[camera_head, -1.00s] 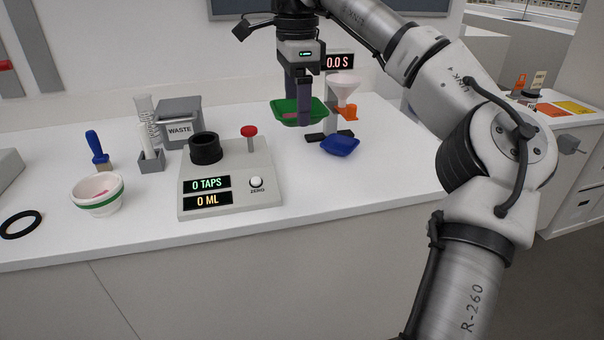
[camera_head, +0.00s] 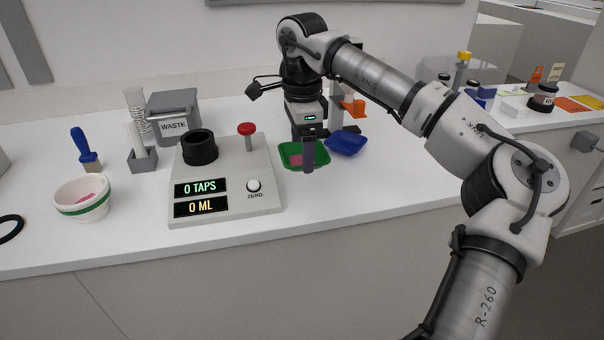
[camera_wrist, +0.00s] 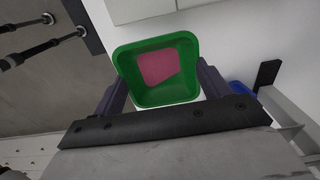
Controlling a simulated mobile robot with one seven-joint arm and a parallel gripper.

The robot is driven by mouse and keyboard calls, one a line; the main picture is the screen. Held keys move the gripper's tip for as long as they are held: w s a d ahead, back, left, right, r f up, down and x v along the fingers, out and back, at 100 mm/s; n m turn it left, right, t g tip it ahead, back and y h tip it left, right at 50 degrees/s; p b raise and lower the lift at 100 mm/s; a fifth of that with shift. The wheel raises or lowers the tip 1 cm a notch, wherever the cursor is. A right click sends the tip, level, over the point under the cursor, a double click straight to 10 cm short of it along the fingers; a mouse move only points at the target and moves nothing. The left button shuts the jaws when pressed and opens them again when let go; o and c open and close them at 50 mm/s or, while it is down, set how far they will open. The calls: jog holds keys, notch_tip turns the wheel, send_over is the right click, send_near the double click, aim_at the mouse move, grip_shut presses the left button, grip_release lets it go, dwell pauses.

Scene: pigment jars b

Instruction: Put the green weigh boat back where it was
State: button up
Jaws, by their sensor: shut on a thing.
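The green weigh boat (camera_head: 291,149) is a shallow tray with a pink patch inside, right of the grey tap device. It also shows in the wrist view (camera_wrist: 155,97), between my two fingers. My gripper (camera_head: 308,160) is shut on the boat, its fingers reaching down over it and hiding part of it. The boat is low over the white counter; I cannot tell whether it touches. A blue weigh boat (camera_head: 346,145) lies just right of and behind it.
The tap device (camera_head: 225,190) reads 0 TAPS and 0 ML. A white bowl with a green band (camera_head: 82,207), a blue-handled brush (camera_head: 80,140) and the waste bin (camera_head: 174,116) stand left. An orange-based funnel stand (camera_head: 353,106) is partly hidden behind my arm. The counter's front right is clear.

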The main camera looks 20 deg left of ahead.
jog(key=shift+f, duration=3.4)
jog(key=shift+f, duration=0.2)
jog(key=o, duration=1)
jog(key=shift+c, duration=0.2)
jog(key=shift+r, duration=0.15)
